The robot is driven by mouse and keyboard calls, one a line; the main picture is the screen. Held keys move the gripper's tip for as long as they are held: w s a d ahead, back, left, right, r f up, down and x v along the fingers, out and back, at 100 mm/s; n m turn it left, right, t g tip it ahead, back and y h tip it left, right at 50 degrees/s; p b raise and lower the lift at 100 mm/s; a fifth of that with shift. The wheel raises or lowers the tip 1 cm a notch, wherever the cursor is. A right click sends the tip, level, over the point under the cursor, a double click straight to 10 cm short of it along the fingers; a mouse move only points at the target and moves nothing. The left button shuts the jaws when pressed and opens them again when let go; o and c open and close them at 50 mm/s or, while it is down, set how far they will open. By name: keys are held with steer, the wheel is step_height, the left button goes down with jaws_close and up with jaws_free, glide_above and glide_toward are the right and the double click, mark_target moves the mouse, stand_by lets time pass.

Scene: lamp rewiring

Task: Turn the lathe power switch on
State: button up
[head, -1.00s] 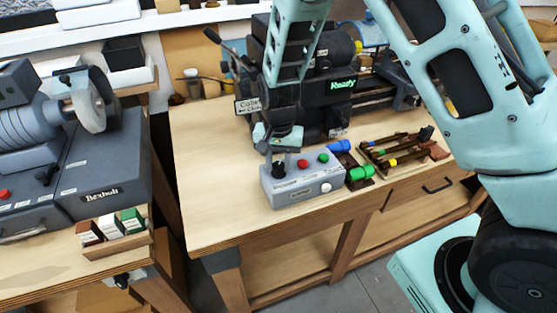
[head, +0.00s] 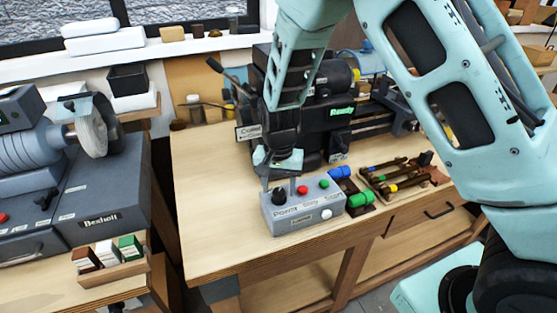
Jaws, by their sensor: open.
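The grey control box (head: 302,211) sits at the front of the middle bench. Its label reads roughly Power, Stop, Start. A black knob (head: 278,195) is above the Power label, at the box's left. A red button (head: 302,190) and a green button (head: 324,183) are to its right. A white round part (head: 326,214) is on the front face. My gripper (head: 279,184) points down over the left part of the box, fingers open, with the knob between or just below them in the picture. Contact cannot be told. The lathe (head: 340,108) stands behind, its display reading Ready.
Blue and green rolls (head: 360,200) and a tool rack (head: 398,176) stand right of the box. A grey machine (head: 90,185) labelled Bexhult is on the left bench with small boxes (head: 108,252). The middle bench's left part (head: 210,180) is clear.

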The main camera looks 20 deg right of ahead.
mark_target(279, 192)
step_height(279, 192, up, 16)
steer(key=b, duration=0.2)
steer(key=shift+r, duration=0.25)
steer(key=s+a+f+n, duration=0.1)
steer(key=s+a+n, duration=0.2)
steer(key=s+n, duration=0.4)
steer(key=s+a+f+n, duration=0.2)
steer(key=s+n, duration=0.5)
steer(key=s, duration=1.3)
steer(key=shift+a+y, duration=0.3)
steer(key=shift+a, duration=0.3)
steer(key=shift+w, duration=0.1)
